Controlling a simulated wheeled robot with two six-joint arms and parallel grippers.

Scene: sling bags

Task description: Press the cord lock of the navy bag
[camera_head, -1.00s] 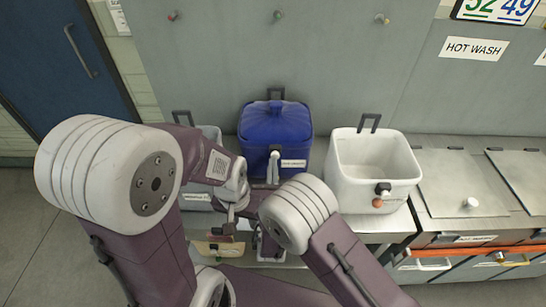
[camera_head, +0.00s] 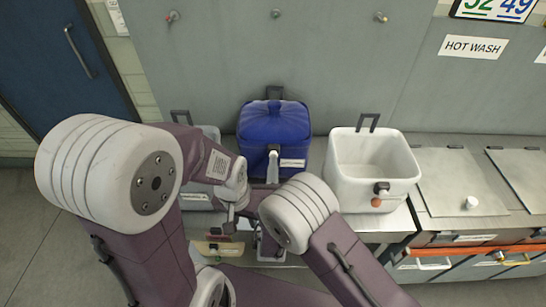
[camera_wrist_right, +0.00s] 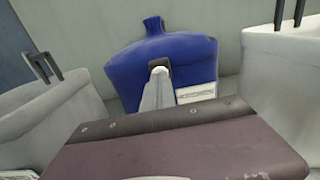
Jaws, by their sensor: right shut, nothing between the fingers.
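The navy bag (camera_head: 273,125) stands upright at the back, in the middle of the head view. It also fills the middle of the right wrist view (camera_wrist_right: 125,75), with a pale label on its front. A small dark piece (camera_wrist_right: 160,63), apparently its cord lock, sits on its front at the tip of my right gripper (camera_wrist_right: 158,80). My right gripper also shows in the head view (camera_head: 273,158), as a shut, pale, narrow shape at the bag's front. I cannot tell whether it touches or presses the lock. My left gripper (camera_head: 229,220) is lower, left of the bag; its fingers are too small to judge.
A white open bag (camera_head: 345,178) with a dark fitting and reddish ball stands at right. A pale grey bag (camera_head: 208,133) is partly hidden at left. A counter (camera_head: 440,190) with lids extends right. The wall (camera_head: 225,60) rises close behind the bags.

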